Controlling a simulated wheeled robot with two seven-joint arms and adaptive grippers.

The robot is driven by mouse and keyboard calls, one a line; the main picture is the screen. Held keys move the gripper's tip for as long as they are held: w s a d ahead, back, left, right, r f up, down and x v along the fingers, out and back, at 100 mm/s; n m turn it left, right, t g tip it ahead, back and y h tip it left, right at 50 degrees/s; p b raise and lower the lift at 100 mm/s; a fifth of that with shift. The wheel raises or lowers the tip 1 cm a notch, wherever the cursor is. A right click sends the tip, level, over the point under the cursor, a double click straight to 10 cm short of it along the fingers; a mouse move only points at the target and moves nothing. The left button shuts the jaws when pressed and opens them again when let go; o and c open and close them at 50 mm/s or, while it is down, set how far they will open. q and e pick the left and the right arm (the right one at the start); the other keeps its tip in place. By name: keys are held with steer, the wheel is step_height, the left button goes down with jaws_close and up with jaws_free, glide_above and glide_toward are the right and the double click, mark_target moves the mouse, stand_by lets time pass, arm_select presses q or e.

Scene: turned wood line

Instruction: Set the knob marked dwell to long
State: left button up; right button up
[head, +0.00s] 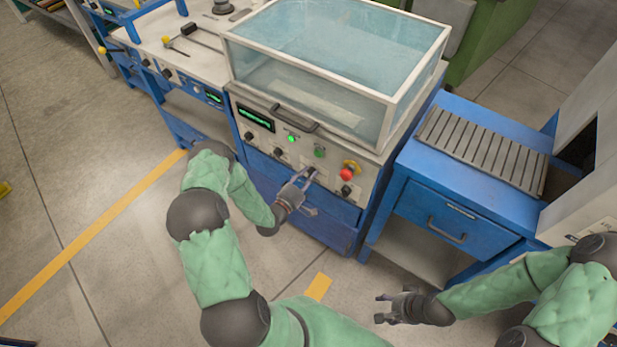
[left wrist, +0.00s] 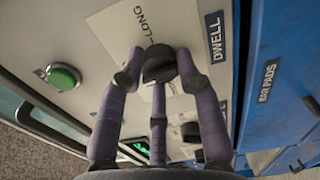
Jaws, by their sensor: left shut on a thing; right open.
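The dwell knob (left wrist: 158,64) is a dark round knob on a pale plate on the machine's front panel. In the left wrist view the label DWELL (left wrist: 214,37) is beside it, and a mark reading LONG (left wrist: 140,22) is just above it. My left gripper (left wrist: 158,72) is shut on the knob, with its fingers around it. In the head view my left gripper (head: 307,178) is at the panel, largely covering the knob. Which mark the knob points to I cannot tell. My right gripper (head: 383,309) is open and empty, low over the floor.
To the right of the knob are a red stop button (head: 347,174) and a black knob (head: 346,190). A green button (head: 319,152) is above it, and another knob (head: 279,152) is to the left. A clear cover (head: 330,65) tops the machine. Blue drawers (head: 325,205) lie below the panel.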

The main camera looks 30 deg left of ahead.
arm_select(q)
steer(key=shift+a+r+m+b, duration=0.1)
steer(key=shift+m+b, duration=2.1)
steer(key=shift+m, duration=7.4)
steer(key=shift+w, duration=0.1)
steer(key=o, duration=1.1)
steer(key=shift+r, duration=0.1)
steer(key=shift+o, duration=0.2)
